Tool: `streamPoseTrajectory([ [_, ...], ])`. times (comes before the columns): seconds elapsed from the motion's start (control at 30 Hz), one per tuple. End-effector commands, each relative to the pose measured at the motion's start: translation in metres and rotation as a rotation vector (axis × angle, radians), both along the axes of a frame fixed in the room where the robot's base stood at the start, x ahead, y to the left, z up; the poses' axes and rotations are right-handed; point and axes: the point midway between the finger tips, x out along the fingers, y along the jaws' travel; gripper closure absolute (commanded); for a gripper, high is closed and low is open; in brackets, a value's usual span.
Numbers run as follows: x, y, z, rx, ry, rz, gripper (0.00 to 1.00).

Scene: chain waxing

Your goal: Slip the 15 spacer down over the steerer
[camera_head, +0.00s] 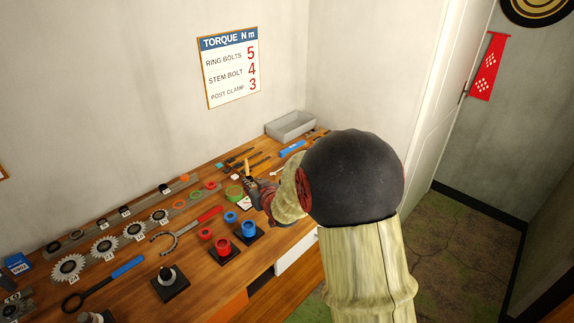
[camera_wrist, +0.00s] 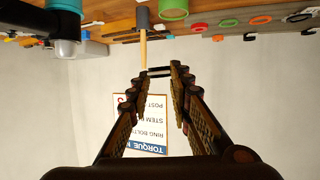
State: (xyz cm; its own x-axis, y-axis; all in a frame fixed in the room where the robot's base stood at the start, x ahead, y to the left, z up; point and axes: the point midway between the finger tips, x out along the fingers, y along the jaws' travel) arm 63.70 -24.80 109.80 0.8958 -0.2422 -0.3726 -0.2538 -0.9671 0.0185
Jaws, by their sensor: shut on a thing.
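My gripper (camera_wrist: 158,73) is shut on a thin dark piece (camera_wrist: 158,70), seen edge-on between the fingertips in the wrist view. It looks like a spacer, but no number can be read on it. In the head view my gripper (camera_head: 251,184) is small, over the back part of the bench, and its fingertips are hard to make out. An upright dark cylinder (camera_wrist: 65,25) with a teal band and a pale end stands to the left in the wrist view, apart from the fingers. It may be the steerer. I cannot pick the steerer out in the head view.
The wrist view is upside down. A mallet with a wooden handle (camera_wrist: 143,48) and a green cup (camera_wrist: 173,9) show near the fingertips.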

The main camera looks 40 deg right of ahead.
Motion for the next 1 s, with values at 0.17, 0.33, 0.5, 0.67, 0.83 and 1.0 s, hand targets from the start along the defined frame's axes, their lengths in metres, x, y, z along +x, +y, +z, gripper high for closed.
streamPoseTrajectory([
  [0.17,-0.019,-0.075,0.02,0.016,-0.002,-0.168,0.96],
  [0.33,-0.032,-0.111,0.028,0.028,-0.003,-0.252,0.96],
  [0.5,-0.036,-0.122,0.029,0.033,-0.004,-0.277,0.96],
  [0.67,-0.036,-0.121,0.024,0.034,-0.004,-0.276,0.96],
  [0.83,-0.036,-0.121,0.014,0.034,-0.002,-0.276,0.96],
  [1.0,-0.036,-0.12,0.002,0.033,-0.003,-0.275,0.96],
])
